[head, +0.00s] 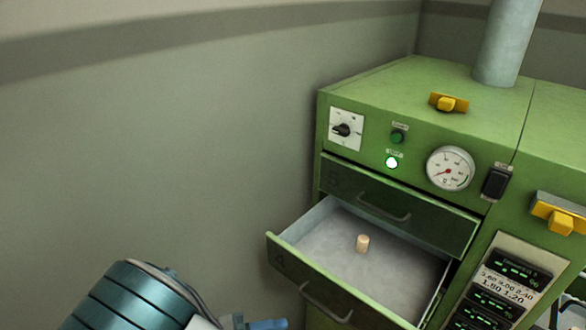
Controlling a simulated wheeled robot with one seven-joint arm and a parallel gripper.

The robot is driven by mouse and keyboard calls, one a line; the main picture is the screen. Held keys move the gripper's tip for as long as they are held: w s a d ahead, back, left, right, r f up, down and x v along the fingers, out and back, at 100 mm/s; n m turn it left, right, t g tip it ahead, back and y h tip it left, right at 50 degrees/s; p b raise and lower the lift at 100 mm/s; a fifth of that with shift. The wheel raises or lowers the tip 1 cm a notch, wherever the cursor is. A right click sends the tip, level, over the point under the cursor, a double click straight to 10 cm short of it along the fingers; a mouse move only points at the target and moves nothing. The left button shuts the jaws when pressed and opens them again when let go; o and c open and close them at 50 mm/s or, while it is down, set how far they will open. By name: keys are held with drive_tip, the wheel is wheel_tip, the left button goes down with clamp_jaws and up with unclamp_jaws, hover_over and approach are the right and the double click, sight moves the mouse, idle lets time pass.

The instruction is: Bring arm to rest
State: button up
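One of my own arm links, blue and banded, shows at the lower left of the head view. The end of my gripper is not clearly in view, so I cannot see its fingers or whether it holds anything. A single cork stopper (362,243) stands upright in the open lower drawer (312,225) of the green cabinet (400,95). My arm link is to the left of this drawer, apart from the cork.
The open drawer juts out toward the lower left. The drawer above it (385,200) is shut. A bare wall fills the left.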

drive_tip(key=d+r+g+y, duration=0.2)
drive_tip(key=d+y, duration=0.1)
drive_tip(key=d+r+m+g+y, duration=0.1)
drive_tip(key=d+r+g+y, duration=0.1)
drive_tip(key=d+g+y, duration=0.1)
drive_tip(key=w+d+r+m+g+y, duration=0.1)
drive_tip(key=d+r+g+y, duration=0.1)
drive_tip(key=d, duration=0.3)
drive_tip(key=shift+r+y, duration=0.2)
drive_tip(key=shift+y, duration=0.5)
drive_tip(key=s+d+r+m+t+y, duration=0.1)
drive_tip(key=s+d+r+t+y, duration=0.1)
drive_tip(key=d+r+t+y, duration=0.4)
wheel_tip(320, 180, up, 3)
drive_tip(key=d+y, duration=0.1)
drive_tip(key=d, duration=0.1)
drive_tip(key=shift+d+m, duration=0.3)
